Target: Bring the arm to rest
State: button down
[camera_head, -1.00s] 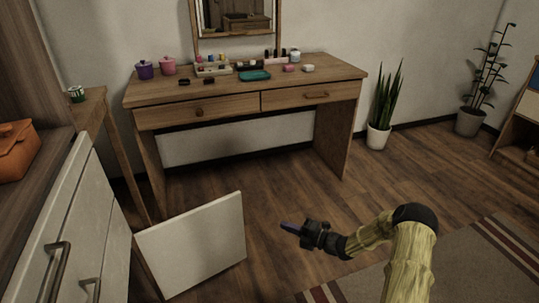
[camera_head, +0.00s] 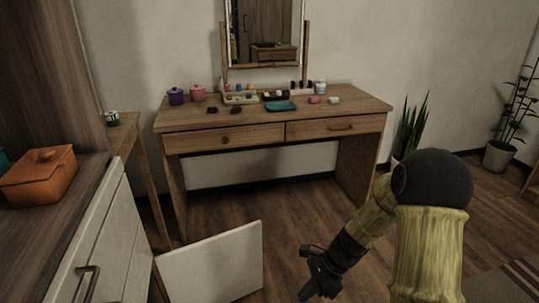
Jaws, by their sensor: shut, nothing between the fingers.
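My gripper (camera_head: 303,293) is at the bottom of the head view, right of the open white cabinet door (camera_head: 212,265). It points down and to the left, and its fingers are shut and empty. The tips are close to the bottom edge of the picture. My arm, in a yellowish sleeve with dark joints, comes in from the lower right. The gripper is over the wood floor (camera_head: 285,215) and touches nothing that I can see.
A wooden vanity table (camera_head: 270,130) with small jars and a teal tray (camera_head: 280,106) stands ahead. A counter with an orange pot (camera_head: 40,178) is at the left. A potted plant (camera_head: 412,125) is partly behind my arm.

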jog(key=s+d+r+n+t+h+p, duration=0.1)
jog(key=s+d+r+n+t+h, duration=0.15)
jog(key=s+r+n, duration=0.45)
jog(key=s+d+r+n+t+h+p, duration=0.1)
jog(key=s+d+r+n+t+h, duration=0.25)
jog(key=n, duration=0.65)
notch_tip(320, 180, up, 39)
jog(key=w+g+p, duration=0.1)
jog(key=g+p, duration=0.1)
jog(key=p, duration=3.5)
jog(key=shift+a+r+p, duration=0.15)
jog(key=shift+a+p, duration=0.1)
jog(key=shift+p, duration=0.05)
